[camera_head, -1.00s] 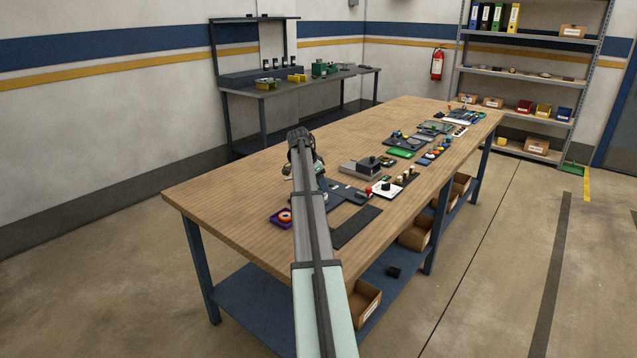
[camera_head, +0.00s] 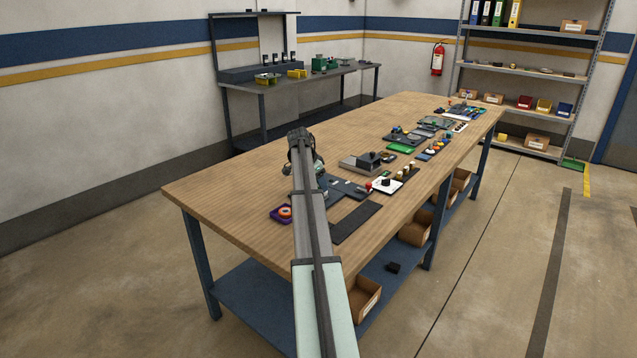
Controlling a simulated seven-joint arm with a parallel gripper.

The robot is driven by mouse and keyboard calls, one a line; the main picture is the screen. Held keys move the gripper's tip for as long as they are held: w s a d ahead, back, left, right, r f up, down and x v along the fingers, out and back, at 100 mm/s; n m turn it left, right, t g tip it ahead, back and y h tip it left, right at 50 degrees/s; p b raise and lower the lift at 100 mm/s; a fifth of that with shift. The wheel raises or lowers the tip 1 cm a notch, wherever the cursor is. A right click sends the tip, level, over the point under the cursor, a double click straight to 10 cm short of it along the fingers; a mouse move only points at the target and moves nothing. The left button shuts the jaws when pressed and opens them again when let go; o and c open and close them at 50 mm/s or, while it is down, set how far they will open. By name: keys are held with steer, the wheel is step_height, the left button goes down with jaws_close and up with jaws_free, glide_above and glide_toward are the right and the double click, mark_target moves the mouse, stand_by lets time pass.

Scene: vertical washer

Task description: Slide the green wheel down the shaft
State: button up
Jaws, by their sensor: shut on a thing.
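My arm reaches over the wooden bench, and its end stands above the bench near a dark flat fixture (camera_head: 350,189). I cannot pick out the green wheel or the shaft for sure; the arm covers that spot.
A black mat (camera_head: 356,223), a grey block fixture (camera_head: 360,164) and a white board (camera_head: 380,188) lie to the right. The bench top (camera_head: 225,190) is clear on the left.

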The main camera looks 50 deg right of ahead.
steer(key=o, duration=1.1)
steer(key=shift+o, duration=0.3)
steer(key=o, duration=0.3)
steer(key=shift+r, duration=0.1)
step_height(320, 180, up, 9)
stand_by(0.6)
stand_by(0.4)
